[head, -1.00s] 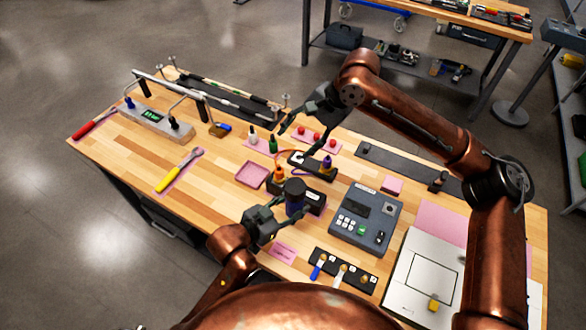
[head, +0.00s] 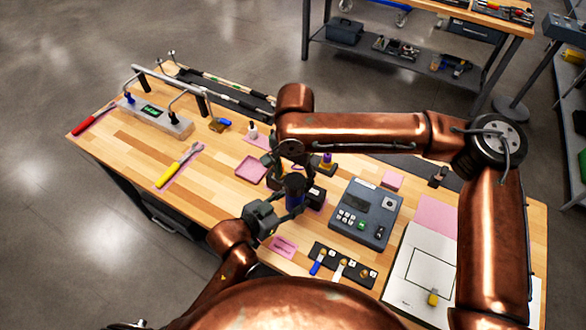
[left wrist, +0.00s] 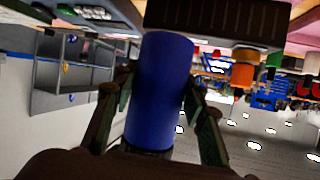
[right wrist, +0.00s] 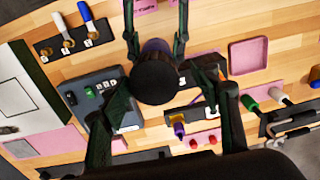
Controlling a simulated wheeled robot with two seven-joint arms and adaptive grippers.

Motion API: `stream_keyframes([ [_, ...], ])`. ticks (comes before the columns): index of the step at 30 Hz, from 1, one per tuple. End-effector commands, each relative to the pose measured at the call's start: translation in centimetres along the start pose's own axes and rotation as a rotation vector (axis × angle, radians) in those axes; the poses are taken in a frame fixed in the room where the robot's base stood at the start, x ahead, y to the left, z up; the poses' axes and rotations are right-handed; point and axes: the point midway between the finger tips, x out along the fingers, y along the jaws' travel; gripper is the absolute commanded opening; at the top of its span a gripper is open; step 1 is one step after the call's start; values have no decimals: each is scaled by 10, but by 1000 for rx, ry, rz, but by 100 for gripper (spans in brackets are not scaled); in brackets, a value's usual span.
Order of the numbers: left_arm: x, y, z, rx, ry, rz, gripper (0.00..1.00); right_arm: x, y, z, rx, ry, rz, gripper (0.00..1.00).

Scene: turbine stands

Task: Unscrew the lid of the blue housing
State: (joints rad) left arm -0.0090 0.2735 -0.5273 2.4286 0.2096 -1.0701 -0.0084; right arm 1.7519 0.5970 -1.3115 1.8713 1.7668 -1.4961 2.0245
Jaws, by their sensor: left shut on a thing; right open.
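The blue housing (left wrist: 160,95) is an upright blue cylinder, and it also shows in the head view (head: 294,192). My left gripper (left wrist: 158,100) is shut around its sides. In the head view my left gripper (head: 280,212) comes in from the lower left. The dark round lid (right wrist: 153,82) sits on top of the housing in the right wrist view. My right gripper (right wrist: 163,90) is over the lid, its open fingers on either side of it. Whether they touch the lid cannot be told. In the head view my right gripper (head: 290,168) hides much of the lid.
A grey keypad box (head: 362,215) stands right of the housing. A pink tray (head: 251,169) lies to the left. A black holder with small tools (head: 342,266) lies in front. A yellow wrench (head: 178,168) lies further left. Bare wood shows left of the housing.

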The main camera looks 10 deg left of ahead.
Motion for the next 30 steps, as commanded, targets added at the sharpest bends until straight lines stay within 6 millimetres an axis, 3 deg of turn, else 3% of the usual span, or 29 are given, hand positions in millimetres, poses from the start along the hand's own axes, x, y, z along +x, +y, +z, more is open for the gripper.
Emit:
stream_keyframes([
  [6, -1, 0, -2, 1, 5, -1, 0, 16, 0, 0, -1, 0, -1, 57],
  [15, -1, 0, -2, 1, 5, -1, 0, 18, 0, 0, 0, 0, -1, 56],
  [30, 0, 3, -4, 2, 9, 7, 0, 17, -3, 0, -1, 0, -9, 21],
])
